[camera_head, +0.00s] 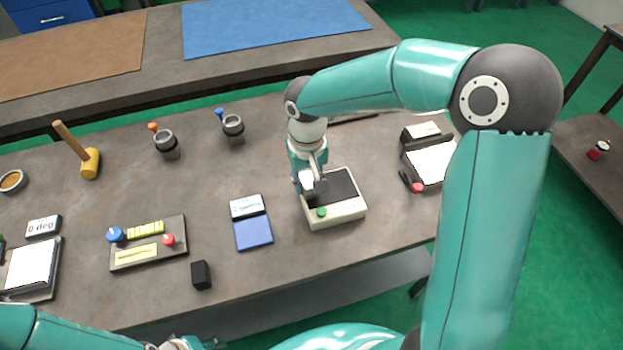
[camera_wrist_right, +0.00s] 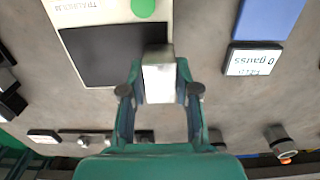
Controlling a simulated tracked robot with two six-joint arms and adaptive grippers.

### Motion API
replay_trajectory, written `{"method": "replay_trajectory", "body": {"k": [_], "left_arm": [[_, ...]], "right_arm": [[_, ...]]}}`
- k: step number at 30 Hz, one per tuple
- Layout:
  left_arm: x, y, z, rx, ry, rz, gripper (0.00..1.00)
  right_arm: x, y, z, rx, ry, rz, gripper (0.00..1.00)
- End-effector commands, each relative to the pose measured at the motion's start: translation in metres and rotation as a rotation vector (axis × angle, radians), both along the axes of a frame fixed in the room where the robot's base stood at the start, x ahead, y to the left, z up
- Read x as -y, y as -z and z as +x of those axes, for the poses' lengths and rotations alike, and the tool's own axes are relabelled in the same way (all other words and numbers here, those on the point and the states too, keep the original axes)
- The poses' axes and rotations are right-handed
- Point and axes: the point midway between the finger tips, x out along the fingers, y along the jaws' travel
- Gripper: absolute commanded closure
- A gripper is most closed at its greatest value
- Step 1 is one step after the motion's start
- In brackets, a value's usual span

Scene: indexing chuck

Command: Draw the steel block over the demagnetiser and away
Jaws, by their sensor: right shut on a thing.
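The demagnetiser is a cream box (camera_head: 352,211) with a dark top plate and a green button. It also shows in the wrist view, its dark plate (camera_wrist_right: 100,55) at upper left. My right gripper (camera_head: 309,182) is over the box's left side in the head view. It is shut on the steel block (camera_wrist_right: 158,82), a pale, shiny block between the fingers in the wrist view. The block overlaps the plate's edge there; whether it touches the plate I cannot tell. My left arm shows only at the bottom left edge, and its gripper's opening is unclear.
A gauss meter (camera_head: 246,206) with a blue pad (camera_head: 254,234) lies left of the demagnetiser. Further left are a control panel (camera_head: 148,244), a small black block (camera_head: 201,275) and a mallet (camera_head: 90,163). A device with a white plate (camera_head: 432,164) stands to the right. Bare bench lies around the demagnetiser.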

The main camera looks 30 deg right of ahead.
Motion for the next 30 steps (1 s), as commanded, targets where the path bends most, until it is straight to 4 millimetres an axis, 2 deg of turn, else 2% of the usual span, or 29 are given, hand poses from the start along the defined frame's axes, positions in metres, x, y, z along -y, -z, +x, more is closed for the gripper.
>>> {"method": "replay_trajectory", "body": {"k": [11,30], "left_arm": [[0.000,0.000,0.000,0.000,0.000,0.000,0.60],[0.000,0.002,0.000,0.000,0.000,0.000,0.60]], "right_arm": [[0.004,-0.001,0.000,0.002,0.001,0.001,1.00],[0.045,-0.001,-0.010,0.002,0.003,0.001,1.00]]}}
